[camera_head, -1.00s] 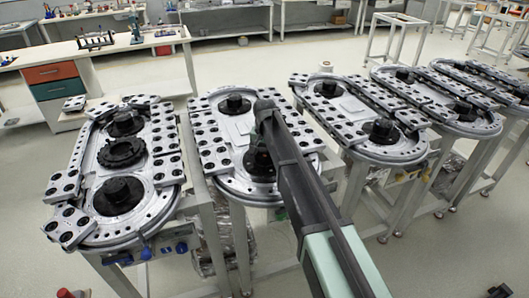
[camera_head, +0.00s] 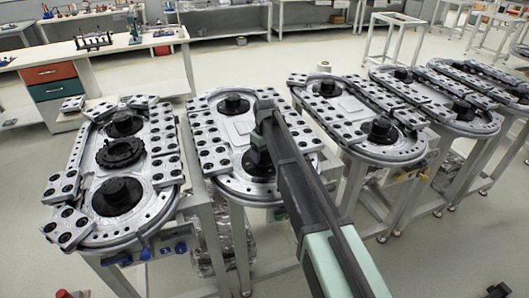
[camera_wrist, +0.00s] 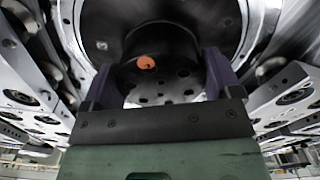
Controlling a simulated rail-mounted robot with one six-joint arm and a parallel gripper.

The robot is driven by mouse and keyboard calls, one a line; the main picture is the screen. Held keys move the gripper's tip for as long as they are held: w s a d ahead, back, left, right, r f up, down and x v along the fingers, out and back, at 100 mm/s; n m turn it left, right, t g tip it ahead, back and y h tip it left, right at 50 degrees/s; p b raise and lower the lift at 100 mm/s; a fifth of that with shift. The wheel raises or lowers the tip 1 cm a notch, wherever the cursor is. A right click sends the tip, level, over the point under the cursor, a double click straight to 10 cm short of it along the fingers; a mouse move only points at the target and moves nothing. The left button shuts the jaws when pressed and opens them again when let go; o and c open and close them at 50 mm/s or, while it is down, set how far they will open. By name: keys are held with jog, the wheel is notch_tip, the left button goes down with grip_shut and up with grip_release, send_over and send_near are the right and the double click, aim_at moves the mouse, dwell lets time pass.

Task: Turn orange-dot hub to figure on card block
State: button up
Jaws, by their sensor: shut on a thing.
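The orange-dot hub (camera_wrist: 172,70) is a dark round drum with several small holes in its face. Its orange dot (camera_wrist: 146,62) is left of the middle in the wrist view. My gripper (camera_wrist: 161,78) has one purple finger on each side of the hub and is shut on it. In the head view, my gripper (camera_head: 258,160) is at the near end of the second ring track (camera_head: 236,191), partly hiding the hub.
Another dark hub (camera_head: 234,104) stands at the track's far end. A similar track (camera_head: 118,205) stands close on the left, and another (camera_head: 360,115) on the right. Open floor lies in front.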

jog(key=n, duration=0.5)
jog(key=shift+d+n, duration=0.1)
jog(key=shift+n, duration=0.2)
jog(key=n, duration=0.5)
jog(key=shift+w+n, duration=0.2)
jog(key=shift+n, duration=0.1)
jog(key=o, duration=0.8)
jog(key=shift+c, duration=0.2)
notch_tip(320, 180, up, 11)
jog(key=p, duration=1.1)
jog(key=shift+f, duration=0.1)
